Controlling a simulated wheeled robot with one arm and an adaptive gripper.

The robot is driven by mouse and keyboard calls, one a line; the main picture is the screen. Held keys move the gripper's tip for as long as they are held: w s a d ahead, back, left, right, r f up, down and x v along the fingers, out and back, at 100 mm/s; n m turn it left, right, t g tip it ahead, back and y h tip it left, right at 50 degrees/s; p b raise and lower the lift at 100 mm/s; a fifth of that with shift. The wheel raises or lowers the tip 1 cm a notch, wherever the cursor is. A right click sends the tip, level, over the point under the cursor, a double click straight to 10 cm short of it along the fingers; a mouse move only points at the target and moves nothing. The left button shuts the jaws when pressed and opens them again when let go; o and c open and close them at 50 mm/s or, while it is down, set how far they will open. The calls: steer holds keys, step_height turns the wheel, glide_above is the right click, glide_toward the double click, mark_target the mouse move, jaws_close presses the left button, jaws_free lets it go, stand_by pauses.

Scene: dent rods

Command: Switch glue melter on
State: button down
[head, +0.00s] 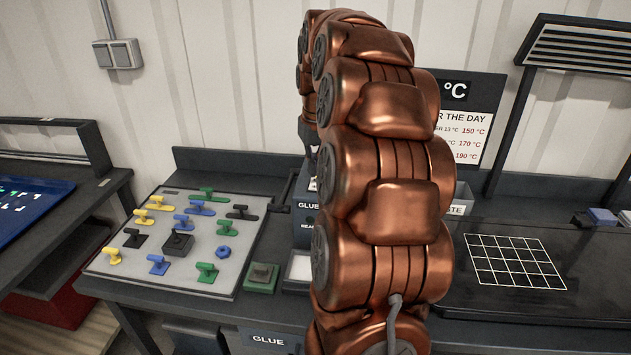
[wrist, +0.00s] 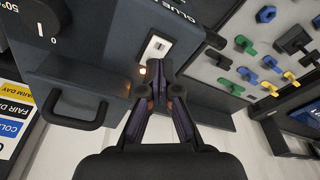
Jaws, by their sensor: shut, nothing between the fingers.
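The dark glue melter (wrist: 105,50) fills the upper left of the wrist view. A switch (wrist: 156,47) on a white plate is set in its face, beside the "GLUE" lettering. My gripper (wrist: 160,66) is shut and empty, with its fingertips just below the switch plate in the picture; I cannot tell if they touch the melter. A round knob (wrist: 40,20) with a mark by 0 is at the left.
A grey board (head: 165,270) with coloured pieces lies left of the melter. A green block (head: 262,278) sits beside it. A black handle (wrist: 75,115) juts from the melter. A dark surface with a white grid (head: 515,262) is at the right.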

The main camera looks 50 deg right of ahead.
mark_target(315, 187)
steer(key=shift+r+p, duration=0.45)
steer(key=shift+r, duration=1.45)
steer(key=s+a+f+n+g+y, duration=0.1)
steer(key=s+a+f, duration=0.15)
steer(key=a, duration=0.75)
steer(key=s+a+f+n, duration=0.2)
steer(key=s+a, duration=0.1)
steer(key=a, duration=0.7)
steer(key=s+a+f+n+g, duration=0.1)
steer(key=s+a+f, duration=0.3)
steer(key=s, duration=0.5)
steer(key=s+a+f+n+g, duration=0.1)
steer(key=s+a+f, duration=0.4)
steer(key=s+a, duration=0.3)
steer(key=shift+s+a, duration=0.25)
steer(key=shift+s, duration=0.3)
